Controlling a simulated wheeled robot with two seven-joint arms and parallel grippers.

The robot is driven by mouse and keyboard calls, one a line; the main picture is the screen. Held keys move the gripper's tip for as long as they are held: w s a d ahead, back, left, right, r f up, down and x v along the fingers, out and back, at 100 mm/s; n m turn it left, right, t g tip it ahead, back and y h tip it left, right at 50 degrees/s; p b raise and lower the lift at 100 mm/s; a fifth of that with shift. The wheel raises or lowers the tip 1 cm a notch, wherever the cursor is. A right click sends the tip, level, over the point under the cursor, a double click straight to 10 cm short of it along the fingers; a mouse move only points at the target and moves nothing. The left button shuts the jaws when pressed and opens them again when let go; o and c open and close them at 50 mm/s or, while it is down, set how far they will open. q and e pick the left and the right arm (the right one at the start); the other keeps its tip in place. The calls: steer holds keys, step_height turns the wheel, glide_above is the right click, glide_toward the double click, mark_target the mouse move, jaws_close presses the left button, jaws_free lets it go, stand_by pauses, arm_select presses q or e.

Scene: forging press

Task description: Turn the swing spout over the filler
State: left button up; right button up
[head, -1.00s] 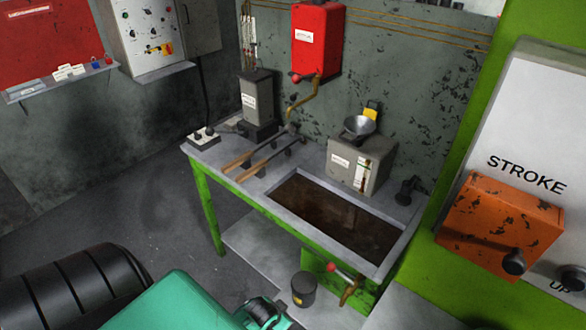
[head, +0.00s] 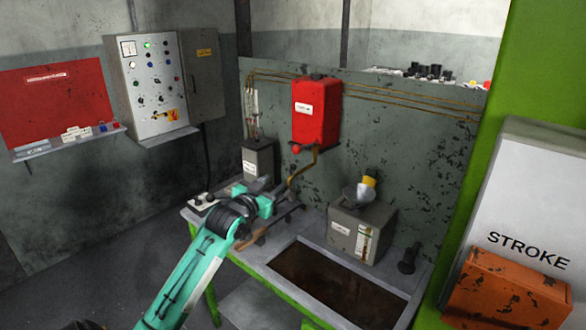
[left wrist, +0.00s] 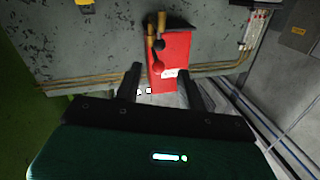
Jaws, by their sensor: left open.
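The swing spout (head: 302,170) is a thin brass pipe bent down from under the red tank (head: 316,112). It points down and left, away from the filler. Nothing is between the fingers. My right gripper is out of view.
The bench has a sunken dark basin (head: 325,284) in front of the grey box. A dark grey canister (head: 258,160) stands behind my left gripper. Long-handled tools (head: 275,232) lie under my wrist.

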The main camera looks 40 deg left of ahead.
mark_target(291, 168)
arm_select(q)
steer(key=w+p, duration=0.1)
steer(key=w, duration=0.2)
steer(key=w+a+p, duration=0.1)
steer(key=w, duration=0.3)
steer(key=w+p, duration=0.1)
steer(key=w, duration=0.3)
steer(key=shift+a+p, duration=0.3)
steer(key=shift+a, duration=0.05)
steer(key=shift+w, duration=0.55)
jaws_close()
